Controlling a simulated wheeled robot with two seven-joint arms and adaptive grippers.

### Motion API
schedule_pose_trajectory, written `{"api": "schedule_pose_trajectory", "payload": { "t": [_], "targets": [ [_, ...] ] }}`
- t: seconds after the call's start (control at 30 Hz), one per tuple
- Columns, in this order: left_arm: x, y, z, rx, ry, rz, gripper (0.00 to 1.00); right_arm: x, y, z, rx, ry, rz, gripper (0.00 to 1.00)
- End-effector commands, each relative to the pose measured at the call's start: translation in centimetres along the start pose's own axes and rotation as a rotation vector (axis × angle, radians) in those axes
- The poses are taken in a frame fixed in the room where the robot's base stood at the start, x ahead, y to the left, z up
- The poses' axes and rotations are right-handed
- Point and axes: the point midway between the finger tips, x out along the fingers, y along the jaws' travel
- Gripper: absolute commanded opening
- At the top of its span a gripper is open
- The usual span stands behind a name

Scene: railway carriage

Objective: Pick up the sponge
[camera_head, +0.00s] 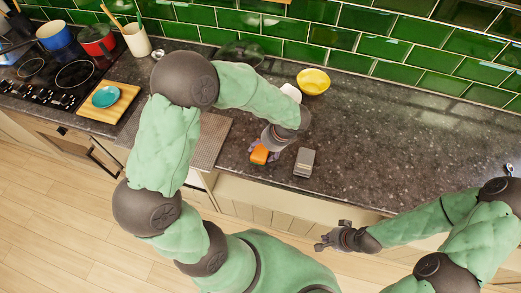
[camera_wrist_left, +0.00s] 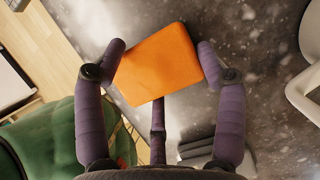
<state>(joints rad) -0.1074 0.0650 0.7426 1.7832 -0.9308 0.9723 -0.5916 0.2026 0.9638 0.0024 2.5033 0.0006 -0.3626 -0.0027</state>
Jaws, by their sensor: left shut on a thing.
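The orange sponge (camera_head: 260,154) is at the front part of the dark counter in the head view, under my left gripper (camera_head: 265,150). In the left wrist view the sponge (camera_wrist_left: 160,64) sits between the purple fingers of my left gripper (camera_wrist_left: 160,70), which is shut on it. Whether the sponge touches the counter cannot be told. My right gripper (camera_head: 335,238) hangs in front of the counter, away from the sponge, with its fingers looking spread and nothing seen between them.
A grey box-like item (camera_head: 304,162) stands just right of the sponge. A yellow bowl (camera_head: 313,81) and a white item (camera_head: 291,92) are behind. A cutting board (camera_head: 108,101) with a teal dish lies left. The counter's right side (camera_head: 420,150) is clear.

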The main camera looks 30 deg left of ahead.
Motion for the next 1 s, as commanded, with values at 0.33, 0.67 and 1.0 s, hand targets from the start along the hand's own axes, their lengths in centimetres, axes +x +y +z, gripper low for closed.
{"api": "schedule_pose_trajectory", "payload": {
  "t": [0.33,0.67,1.0],
  "targets": [
    [-0.1,0.2,0.0,0.003,-0.001,0.006,0.48,-0.1,0.0,0.0,0.0,0.0,0.0,0.0],
    [-3.8,0.8,1.5,0.002,0.0,0.001,0.48,-1.0,-0.4,0.1,0.0,0.0,0.0,0.0],
    [-9.4,7.3,4.0,0.004,0.0,0.0,0.48,-2.7,-0.9,0.1,0.0,0.0,0.0,0.0]
  ]
}}
